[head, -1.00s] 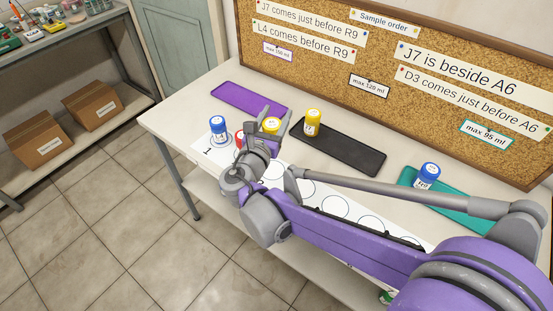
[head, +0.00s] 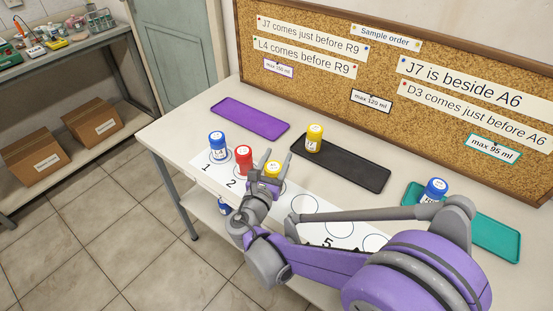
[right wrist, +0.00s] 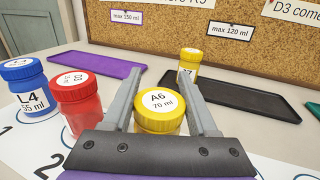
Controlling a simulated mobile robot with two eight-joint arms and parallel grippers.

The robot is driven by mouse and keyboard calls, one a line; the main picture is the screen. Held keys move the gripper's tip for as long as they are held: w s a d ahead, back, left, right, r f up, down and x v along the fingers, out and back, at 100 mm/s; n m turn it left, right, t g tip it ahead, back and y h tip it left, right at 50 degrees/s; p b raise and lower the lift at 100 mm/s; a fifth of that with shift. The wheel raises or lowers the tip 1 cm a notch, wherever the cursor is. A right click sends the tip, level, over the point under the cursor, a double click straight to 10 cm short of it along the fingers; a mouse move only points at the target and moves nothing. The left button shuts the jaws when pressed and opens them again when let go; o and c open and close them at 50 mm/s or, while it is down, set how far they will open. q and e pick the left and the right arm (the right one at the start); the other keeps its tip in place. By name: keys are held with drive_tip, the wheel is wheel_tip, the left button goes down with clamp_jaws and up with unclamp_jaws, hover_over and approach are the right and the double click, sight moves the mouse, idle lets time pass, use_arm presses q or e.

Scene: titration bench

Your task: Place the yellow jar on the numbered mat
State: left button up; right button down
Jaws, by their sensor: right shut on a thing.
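The yellow jar (head: 272,168), labelled A6 70 ml in the right wrist view (right wrist: 161,112), is upright between the fingers of my right gripper (head: 274,176), which is shut on it. It is over or on the white numbered mat (head: 291,199), just right of the red jar (head: 243,160); its base is hidden, so I cannot tell if it touches. A blue jar labelled L4 (head: 217,145) stands by number 1 and the red jar by number 2. A second yellow jar (head: 314,139) stands on the black tray (head: 350,170). My left gripper is not in view.
The teal tray (head: 490,238) at right holds a blue jar (head: 435,190). The purple tray (head: 249,121) at the back left is empty. A corkboard (head: 385,78) with order notes stands behind the table. Mat circles to the right of my gripper look empty.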

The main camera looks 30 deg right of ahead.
drive_tip(key=shift+f, duration=0.1)
drive_tip(key=shift+c, duration=0.9)
unclamp_jaws()
drive_tip(key=v, duration=1.2)
drive_tip(key=shift+p, duration=0.3)
